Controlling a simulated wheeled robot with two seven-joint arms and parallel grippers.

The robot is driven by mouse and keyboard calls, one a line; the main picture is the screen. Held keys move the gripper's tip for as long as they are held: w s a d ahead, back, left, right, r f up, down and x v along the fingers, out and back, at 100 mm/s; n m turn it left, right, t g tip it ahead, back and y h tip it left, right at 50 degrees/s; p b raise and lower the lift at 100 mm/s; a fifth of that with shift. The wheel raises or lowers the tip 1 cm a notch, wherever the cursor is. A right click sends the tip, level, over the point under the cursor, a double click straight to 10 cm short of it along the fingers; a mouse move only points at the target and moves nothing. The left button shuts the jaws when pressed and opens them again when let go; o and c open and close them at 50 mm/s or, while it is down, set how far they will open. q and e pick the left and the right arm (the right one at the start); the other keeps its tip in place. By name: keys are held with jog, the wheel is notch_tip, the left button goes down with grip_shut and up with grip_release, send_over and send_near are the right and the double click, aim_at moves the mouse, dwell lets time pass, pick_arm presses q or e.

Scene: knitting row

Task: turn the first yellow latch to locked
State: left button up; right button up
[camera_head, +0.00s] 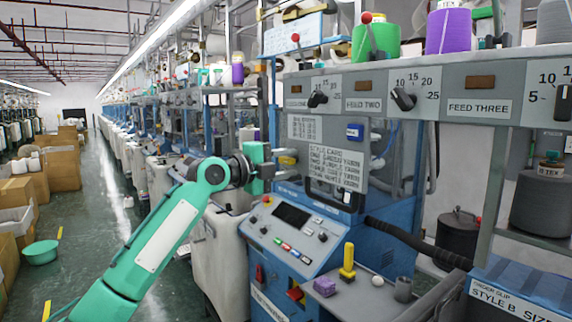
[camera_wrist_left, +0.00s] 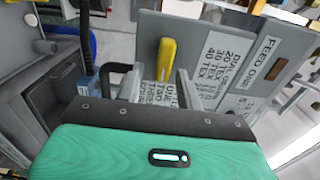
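The yellow latch (camera_head: 288,160) is on the left edge of the grey machine panel, just beyond my left gripper (camera_head: 273,172). In the left wrist view the latch (camera_wrist_left: 166,58) is a smooth yellow handle, long and slightly tilted, on the grey panel face. My left gripper (camera_wrist_left: 158,84) is open there, with its two grey fingers apart. The lower end of the latch shows between the fingertips. I cannot tell whether a finger touches it. My right gripper is in neither view.
A label card (camera_head: 335,167) is on the panel beside the latch. Dials and spools line the shelf above. A blue control console (camera_head: 290,230) stands below, and a grey shelf right of it holds a yellow-handled tool (camera_head: 348,262). The aisle (camera_head: 110,200) at left is open.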

pick_arm(q)
jog(key=shift+s+a, duration=0.1)
jog(key=shift+a, duration=0.05)
jog(key=b+v, duration=0.3)
jog(key=v, duration=1)
jog(key=shift+a, duration=0.2)
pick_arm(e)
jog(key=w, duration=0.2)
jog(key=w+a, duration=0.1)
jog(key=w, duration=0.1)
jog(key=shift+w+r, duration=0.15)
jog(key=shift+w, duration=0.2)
pick_arm(q)
jog(key=shift+s, duration=0.1)
